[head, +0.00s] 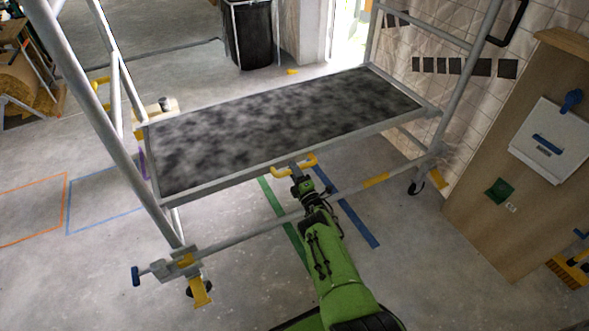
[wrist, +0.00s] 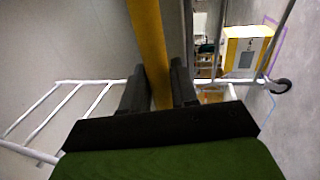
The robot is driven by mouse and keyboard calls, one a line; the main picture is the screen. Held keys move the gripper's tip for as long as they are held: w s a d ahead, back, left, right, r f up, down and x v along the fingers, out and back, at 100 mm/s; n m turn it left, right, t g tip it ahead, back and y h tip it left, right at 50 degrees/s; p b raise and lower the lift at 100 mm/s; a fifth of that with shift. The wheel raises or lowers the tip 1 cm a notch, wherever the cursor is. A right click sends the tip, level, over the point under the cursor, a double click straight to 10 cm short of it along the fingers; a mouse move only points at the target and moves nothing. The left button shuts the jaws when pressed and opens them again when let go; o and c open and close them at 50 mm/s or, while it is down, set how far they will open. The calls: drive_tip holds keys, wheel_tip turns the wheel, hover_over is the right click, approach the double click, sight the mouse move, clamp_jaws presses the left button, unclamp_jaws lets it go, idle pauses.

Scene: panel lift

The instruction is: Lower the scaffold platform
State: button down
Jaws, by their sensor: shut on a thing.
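The scaffold platform (head: 285,122) is a dark mottled panel in a pale metal frame, held between the two end frames of the scaffold. A yellow handle (head: 308,163) sits under its near edge, around the middle. My gripper (head: 297,172) is at that handle, at the end of my green arm. In the wrist view the fingers of my gripper (wrist: 158,88) stand on either side of a yellow bar (wrist: 148,40), part of the handle, and are shut on it. The exact contact is partly hidden in the head view.
A metal rail (head: 250,231) with a blue-ended clamp (head: 175,264) crosses low in front of the platform. A wooden board (head: 520,165) with a white box (head: 552,140) stands at right. A black bin (head: 249,35) is behind. Open floor (head: 80,285) lies at left.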

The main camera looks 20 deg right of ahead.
drive_tip(key=shift+s+f, duration=0.2)
drive_tip(key=shift+f, duration=0.5)
drive_tip(key=c, duration=1)
unclamp_jaws()
drive_tip(key=shift+w+d+f+g, duration=0.1)
drive_tip(key=shift+w+f+g, duration=0.05)
drive_tip(key=shift+g, duration=0.15)
drive_tip(key=shift+r, duration=0.2)
drive_tip(key=s+f+p, duration=0.1)
drive_tip(key=s, duration=0.4)
drive_tip(key=s+f+p, duration=0.1)
drive_tip(key=s, duration=0.4)
drive_tip(key=s+f+p, duration=0.1)
drive_tip(key=s+p, duration=0.1)
drive_tip(key=s, duration=0.3)
drive_tip(key=shift+s+d, duration=0.15)
drive_tip(key=shift+s, duration=0.1)
